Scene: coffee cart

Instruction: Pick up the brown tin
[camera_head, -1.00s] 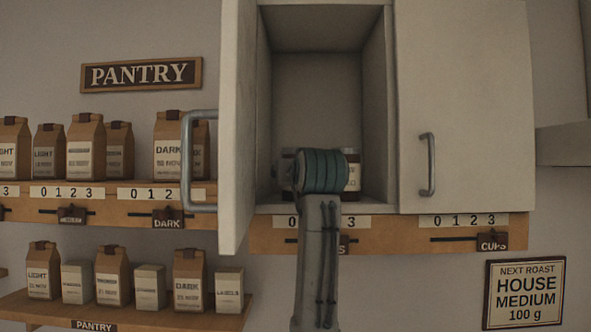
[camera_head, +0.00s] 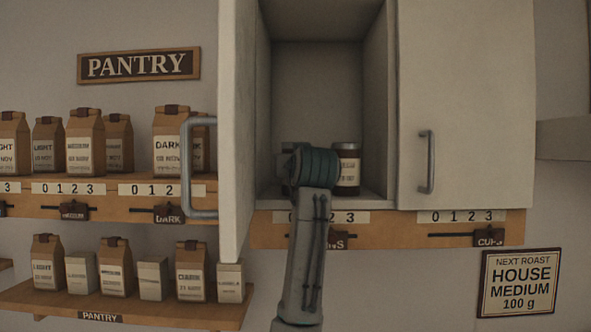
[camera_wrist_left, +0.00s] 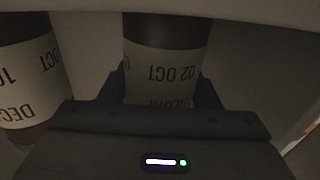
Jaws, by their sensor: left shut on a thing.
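My left gripper (camera_wrist_left: 157,92) is shut on a brown tin (camera_wrist_left: 166,32). In the left wrist view this tin stands between the two fingers, with a pale label reading "02 OCT" upside down. In the head view my left wrist reaches into the open cupboard and hides most of the held tin and the fingers. A second brown tin (camera_head: 347,168) with a pale label stands to the right of my wrist on the cupboard floor. It also shows at the left of the wrist view (camera_wrist_left: 28,80), beside the held tin. My right gripper is out of view.
The open cupboard door (camera_head: 236,130) stands close on the left, with its handle (camera_head: 187,165) jutting left. The right door (camera_head: 465,110) is closed. Shelves with coffee bags (camera_head: 85,140) are on the left. The cupboard's upper space is empty.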

